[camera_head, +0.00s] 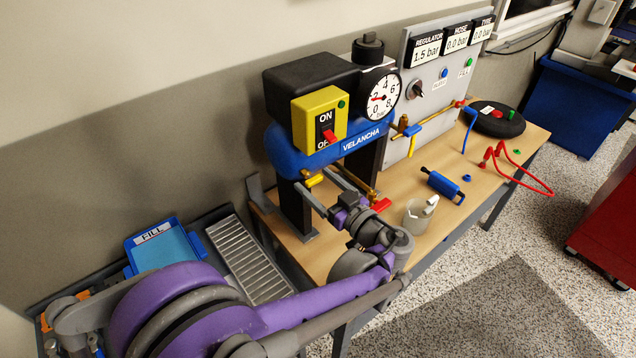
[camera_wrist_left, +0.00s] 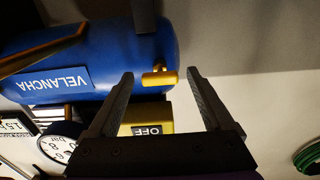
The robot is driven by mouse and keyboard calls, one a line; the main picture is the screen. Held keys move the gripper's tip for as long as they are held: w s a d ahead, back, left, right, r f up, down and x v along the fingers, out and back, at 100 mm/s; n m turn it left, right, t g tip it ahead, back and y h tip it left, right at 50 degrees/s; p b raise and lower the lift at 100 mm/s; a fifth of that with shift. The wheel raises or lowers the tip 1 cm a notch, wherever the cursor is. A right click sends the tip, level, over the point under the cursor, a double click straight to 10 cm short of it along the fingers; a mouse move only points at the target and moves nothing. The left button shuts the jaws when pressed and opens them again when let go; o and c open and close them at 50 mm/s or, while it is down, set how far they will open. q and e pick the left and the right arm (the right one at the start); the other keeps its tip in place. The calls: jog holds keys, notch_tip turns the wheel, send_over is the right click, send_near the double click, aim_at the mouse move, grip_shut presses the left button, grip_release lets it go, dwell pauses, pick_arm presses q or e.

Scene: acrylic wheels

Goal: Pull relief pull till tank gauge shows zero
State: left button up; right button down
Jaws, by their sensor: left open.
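The blue tank (camera_head: 285,150), marked VELANCHA, stands on the bench under a black pump head. A small brass-yellow pull (camera_head: 314,180) sticks out below its near end; it also shows in the left wrist view (camera_wrist_left: 160,77). The round tank gauge (camera_head: 384,97) has a red needle pointing left, apparently close to the 2; the exact reading is too small to tell. My left gripper (camera_head: 316,185) is open, its fingertips on either side of the pull in both views. Contact with it cannot be seen. My right gripper is out of view.
A yellow ON/OFF switch box (camera_head: 321,118) sits above the gripper. A grey panel (camera_head: 430,90) with displays stands behind. A blue FILL tray (camera_head: 165,248) is at left.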

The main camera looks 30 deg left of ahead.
pick_arm(q)
jog(key=shift+d, duration=0.15)
jog(key=v, duration=1)
jog(key=shift+s+d+b, duration=0.15)
jog(key=shift+d+b, duration=0.15)
